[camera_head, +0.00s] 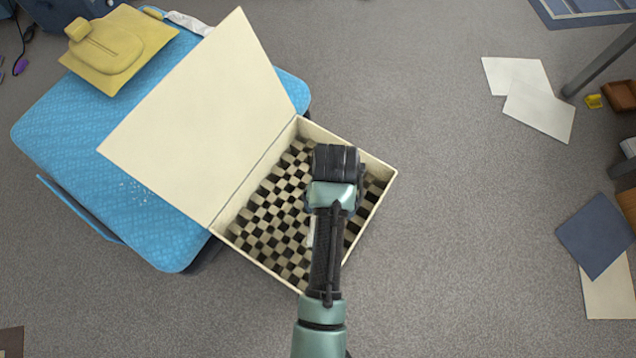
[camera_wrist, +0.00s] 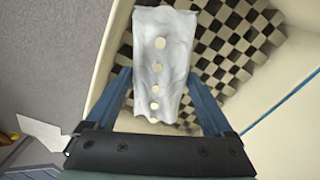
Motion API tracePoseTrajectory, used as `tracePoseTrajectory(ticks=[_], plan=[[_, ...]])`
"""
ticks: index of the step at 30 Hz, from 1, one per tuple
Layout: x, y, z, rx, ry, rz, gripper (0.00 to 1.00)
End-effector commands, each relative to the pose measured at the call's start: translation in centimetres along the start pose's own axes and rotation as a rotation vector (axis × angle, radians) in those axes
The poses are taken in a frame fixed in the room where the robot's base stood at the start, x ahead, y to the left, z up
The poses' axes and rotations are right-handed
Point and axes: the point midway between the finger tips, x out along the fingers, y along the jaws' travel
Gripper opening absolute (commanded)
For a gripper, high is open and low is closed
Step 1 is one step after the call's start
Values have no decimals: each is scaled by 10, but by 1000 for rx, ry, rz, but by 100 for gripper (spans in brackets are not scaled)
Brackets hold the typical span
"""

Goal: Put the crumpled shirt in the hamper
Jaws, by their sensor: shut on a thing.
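The crumpled shirt (camera_wrist: 163,55) is pale grey-white with a row of round buttons. In the wrist view it sits between the two blue fingers of my gripper (camera_wrist: 159,76), which is shut on it. The hamper (camera_head: 375,190) is a cream box with a checkered inside and its lid (camera_head: 205,115) swung open to the left. My gripper is over the right part of the hamper's opening, and the shirt shows above the checkered floor in the wrist view. In the head view my arm hides most of the shirt. How far it hangs above the floor cannot be told.
A blue patterned padded seat (camera_head: 165,235) stands left of the hamper, under the lid, with a folded yellow garment (camera_head: 120,45) on it. White papers (camera_head: 540,105) and a dark blue sheet (camera_head: 595,235) lie on the right. Grey carpet between is clear.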

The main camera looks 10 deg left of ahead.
Motion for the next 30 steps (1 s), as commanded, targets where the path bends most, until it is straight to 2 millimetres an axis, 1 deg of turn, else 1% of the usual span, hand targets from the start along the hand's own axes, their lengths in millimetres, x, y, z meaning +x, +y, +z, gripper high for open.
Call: tracePoseTrajectory(ticks=[1, 3, 6, 10, 13, 20, 24, 27, 30], plan=[[20, 0, 1, 0, -5, 0, 28], [41, 0, 1, 0, -5, 0, 28], [68, 0, 1, -1, -5, 1, 28], [97, 0, 1, 0, -3, 1, 28], [110, 0, 0, 0, -2, 0, 28], [124, 0, 0, 0, -1, 0, 28], [147, 0, 1, 0, -4, 0, 28], [160, 0, 1, 0, -3, 0, 28], [161, 0, 1, 0, -2, 0, 28]])
